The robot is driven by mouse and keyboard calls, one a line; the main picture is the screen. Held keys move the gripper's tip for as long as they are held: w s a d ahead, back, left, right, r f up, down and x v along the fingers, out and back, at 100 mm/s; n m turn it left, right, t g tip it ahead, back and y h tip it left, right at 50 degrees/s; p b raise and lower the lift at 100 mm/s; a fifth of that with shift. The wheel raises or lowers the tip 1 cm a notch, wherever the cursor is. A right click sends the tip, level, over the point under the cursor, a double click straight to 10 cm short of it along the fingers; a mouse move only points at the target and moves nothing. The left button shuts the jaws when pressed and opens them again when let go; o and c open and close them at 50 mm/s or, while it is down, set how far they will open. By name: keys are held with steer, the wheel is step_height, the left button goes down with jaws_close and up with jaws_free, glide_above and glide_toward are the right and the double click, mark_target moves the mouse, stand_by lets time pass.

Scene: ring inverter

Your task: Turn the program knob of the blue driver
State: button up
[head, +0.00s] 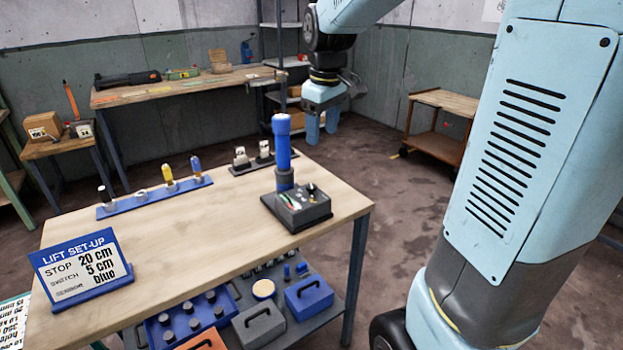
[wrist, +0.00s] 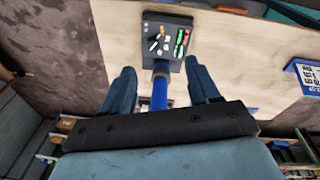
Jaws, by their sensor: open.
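The blue driver (head: 282,145) is an upright blue cylinder with a lighter blue top. It stands at the back of a dark grey box (head: 298,212) near the right end of the workbench. In the wrist view the driver (wrist: 160,92) shows between my fingers, with the grey box (wrist: 176,59) beyond it. The box top bears small white, yellow, green and red parts; I cannot tell which part, if any, is the program knob. My gripper (head: 322,127) is open and empty, pointing down beyond the bench's far right side, apart from the driver. It also shows in the wrist view (wrist: 161,80).
The workbench (head: 200,240) has a blue rack (head: 150,198) with several tools, a dark rack (head: 265,163) and a "LIFT SET-UP" sign (head: 80,268) reading stop 20 cm, 5 cm, blue. A lower shelf holds boxes. A wooden cart (head: 440,100) stands at the back right.

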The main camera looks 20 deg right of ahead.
mark_target(310, 185)
steer(key=w+f+n+g, duration=0.25)
steer(key=w+f, duration=0.25)
steer(key=w, duration=0.3)
steer(key=shift+t, duration=0.45)
step_height(310, 185, down, 14)
steer(key=shift+w+a, duration=0.1)
steer(key=shift+c, duration=0.2)
steer(key=c, duration=0.9)
steer(key=shift+d+r, duration=0.1)
steer(key=shift+d, duration=0.35)
steer(key=shift+c, duration=0.5)
steer(key=shift+a, duration=0.55)
